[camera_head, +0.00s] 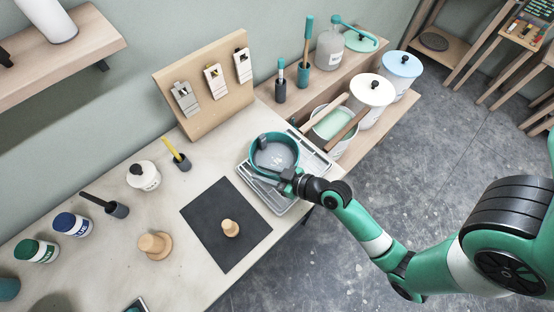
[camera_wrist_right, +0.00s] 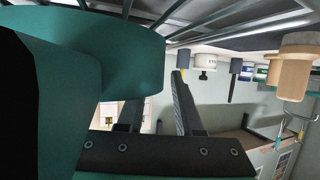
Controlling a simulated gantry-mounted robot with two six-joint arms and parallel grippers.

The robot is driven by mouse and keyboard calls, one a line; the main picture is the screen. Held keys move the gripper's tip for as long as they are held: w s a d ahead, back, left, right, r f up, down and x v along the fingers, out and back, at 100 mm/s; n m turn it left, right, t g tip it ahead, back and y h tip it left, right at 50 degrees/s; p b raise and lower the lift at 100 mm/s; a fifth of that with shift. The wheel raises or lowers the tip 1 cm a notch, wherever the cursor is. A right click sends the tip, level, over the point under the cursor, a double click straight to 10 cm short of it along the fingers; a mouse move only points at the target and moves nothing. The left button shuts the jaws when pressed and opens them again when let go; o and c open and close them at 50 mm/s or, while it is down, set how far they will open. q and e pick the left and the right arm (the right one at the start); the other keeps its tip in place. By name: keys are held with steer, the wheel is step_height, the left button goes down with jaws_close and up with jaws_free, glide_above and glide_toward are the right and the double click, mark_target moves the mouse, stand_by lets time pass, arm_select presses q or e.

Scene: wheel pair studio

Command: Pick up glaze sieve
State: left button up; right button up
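The glaze sieve (camera_head: 273,153) is a round teal ring with a pale grey mesh. In the head view it rests at the metal rack tray (camera_head: 256,183) near the table's right end. My right gripper (camera_head: 288,179) is at the sieve's near right side, close against it; contact is unclear. In the right wrist view, a large teal piece (camera_wrist_right: 110,50), apparently the sieve, fills the upper left and hides part of one finger. The right gripper's fingers (camera_wrist_right: 158,108) stand apart with background showing between them. My left gripper is not in view.
A dark mat (camera_head: 213,240) with a wooden knob (camera_head: 230,228) lies left of the tray. Jars, including a white one (camera_head: 144,175), stand further left. A tool board (camera_head: 206,85) stands behind. Buckets (camera_head: 372,91) crowd the lower shelf at right.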

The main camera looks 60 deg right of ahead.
jaws_close()
step_height(320, 180, up, 7)
steer(key=shift+f+p, duration=0.1)
steer(key=shift+p, duration=0.6)
step_height(320, 180, up, 3)
steer(key=p, duration=0.2)
steer(key=shift+r+p, duration=0.2)
steer(key=shift+p, duration=0.1)
